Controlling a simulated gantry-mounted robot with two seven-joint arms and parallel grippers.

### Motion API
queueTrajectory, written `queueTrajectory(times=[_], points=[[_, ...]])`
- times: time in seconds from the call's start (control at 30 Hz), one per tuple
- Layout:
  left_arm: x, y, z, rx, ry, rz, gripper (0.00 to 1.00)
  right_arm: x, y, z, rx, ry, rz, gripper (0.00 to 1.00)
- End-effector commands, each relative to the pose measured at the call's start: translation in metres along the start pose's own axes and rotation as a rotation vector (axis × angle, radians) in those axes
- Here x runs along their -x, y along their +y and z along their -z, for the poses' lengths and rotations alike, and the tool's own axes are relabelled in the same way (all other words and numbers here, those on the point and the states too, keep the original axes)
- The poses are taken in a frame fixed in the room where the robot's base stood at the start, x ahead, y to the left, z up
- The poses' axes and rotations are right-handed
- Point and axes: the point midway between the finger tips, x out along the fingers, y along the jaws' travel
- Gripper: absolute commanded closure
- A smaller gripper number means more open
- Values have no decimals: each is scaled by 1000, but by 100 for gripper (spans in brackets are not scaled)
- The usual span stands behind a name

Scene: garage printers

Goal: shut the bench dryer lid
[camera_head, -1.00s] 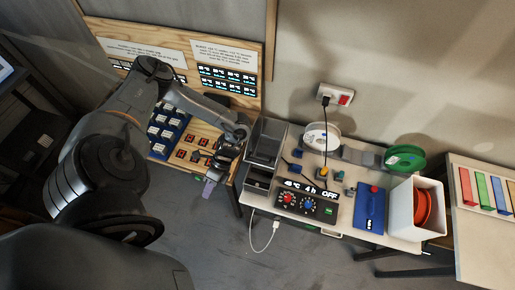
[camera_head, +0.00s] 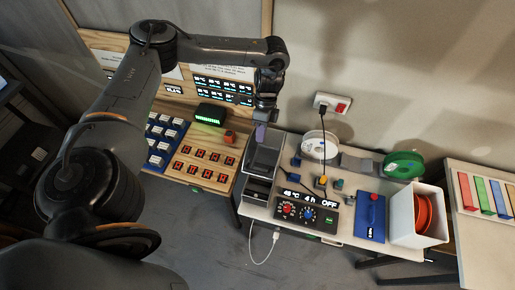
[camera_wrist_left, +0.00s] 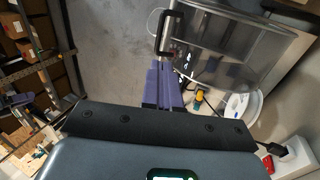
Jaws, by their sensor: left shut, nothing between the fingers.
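The bench dryer stands at the left end of the white bench, its dark body (camera_head: 256,188) low and its clear lid (camera_head: 264,158) standing raised behind it. In the left wrist view the clear lid (camera_wrist_left: 225,55) fills the upper right, with a black handle (camera_wrist_left: 168,34) on its near edge. My left gripper (camera_head: 260,134) has purple fingers, shut and empty, above the top of the lid. In the left wrist view the fingertips (camera_wrist_left: 161,66) lie just below the handle; I cannot tell whether they touch it. My right gripper is not in view.
A control panel (camera_head: 306,211) reading OFF sits right of the dryer. A white spool (camera_head: 320,145), green spool (camera_head: 404,164), blue box (camera_head: 370,217) and white bin (camera_head: 408,212) stand along the bench. A wooden bench (camera_head: 216,162) with red-marked tiles is left.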

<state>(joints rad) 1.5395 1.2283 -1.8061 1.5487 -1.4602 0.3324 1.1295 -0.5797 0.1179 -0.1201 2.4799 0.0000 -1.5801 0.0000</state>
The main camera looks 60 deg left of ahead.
Motion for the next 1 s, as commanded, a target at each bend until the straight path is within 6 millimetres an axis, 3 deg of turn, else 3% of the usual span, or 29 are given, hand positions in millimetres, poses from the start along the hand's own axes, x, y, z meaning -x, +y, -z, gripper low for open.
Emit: queueTrajectory(times=[0.43, 0.8, 1.0], points=[[-76, -2, -1, 0, -3, -3, 100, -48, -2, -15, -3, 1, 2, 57], [-121, 1, -1, 1, -3, -1, 100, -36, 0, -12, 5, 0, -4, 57], [-133, 0, -1, 1, -1, -1, 100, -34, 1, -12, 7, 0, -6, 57]])
